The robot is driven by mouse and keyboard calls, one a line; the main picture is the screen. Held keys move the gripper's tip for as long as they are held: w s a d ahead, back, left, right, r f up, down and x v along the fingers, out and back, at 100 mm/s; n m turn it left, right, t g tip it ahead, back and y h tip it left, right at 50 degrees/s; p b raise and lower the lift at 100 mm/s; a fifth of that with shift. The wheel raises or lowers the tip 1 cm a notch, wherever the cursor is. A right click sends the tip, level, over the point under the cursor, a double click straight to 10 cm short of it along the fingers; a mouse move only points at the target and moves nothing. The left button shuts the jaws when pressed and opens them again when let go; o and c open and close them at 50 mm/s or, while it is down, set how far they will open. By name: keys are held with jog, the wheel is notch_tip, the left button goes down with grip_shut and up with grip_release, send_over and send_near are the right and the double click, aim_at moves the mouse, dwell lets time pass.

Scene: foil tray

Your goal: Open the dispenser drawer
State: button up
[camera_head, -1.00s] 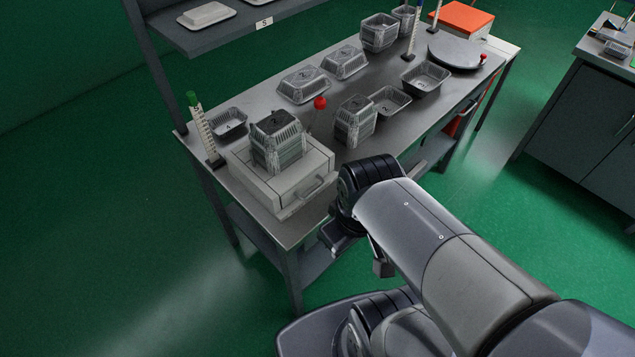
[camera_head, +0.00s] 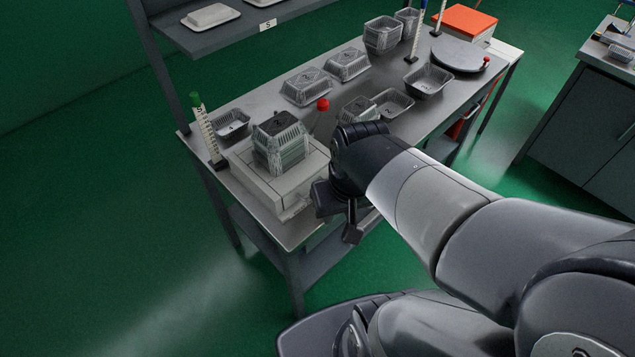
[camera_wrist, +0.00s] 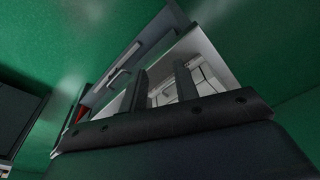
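The dispenser is a pale grey box (camera_head: 247,176) on the near left end of the metal bench, with a stack of foil trays (camera_head: 281,146) on top. Its drawer front faces the near right, and the left end of the drawer handle (camera_head: 299,206) shows. The rest of the handle is hidden behind my gripper (camera_head: 335,222), which is close in front of the drawer front. In the wrist view, my gripper (camera_wrist: 161,70) has its two fingers apart with nothing between them. The pale dispenser (camera_wrist: 210,55) shows beyond the fingers. I cannot tell whether the fingers touch the handle.
The bench (camera_head: 345,92) also bears several foil trays, a red ball-shaped knob (camera_head: 322,104), a round grey plate (camera_head: 458,55) and an orange-topped box (camera_head: 468,20). A green-capped post (camera_head: 206,130) stands left of the dispenser. A shelf (camera_head: 225,32) is behind.

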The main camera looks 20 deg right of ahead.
jog(key=w+d+f+m, duration=0.1)
jog(key=w+f+m, duration=0.1)
jog(key=w+m, duration=0.5)
jog(key=w+d+f+m, duration=0.1)
jog(key=w+d+m, duration=0.1)
jog(key=w+m, duration=0.45)
jog(key=shift+n+y, duration=0.3)
jog(key=shift+n, duration=0.25)
jog(key=w+f, duration=0.1)
jog(key=f, duration=0.2)
jog(key=w+f, duration=0.1)
jog(key=f, duration=0.3)
jog(key=w+a+f, duration=0.1)
jog(key=f, duration=0.3)
jog(key=shift+w+p, duration=0.3)
grip_shut()
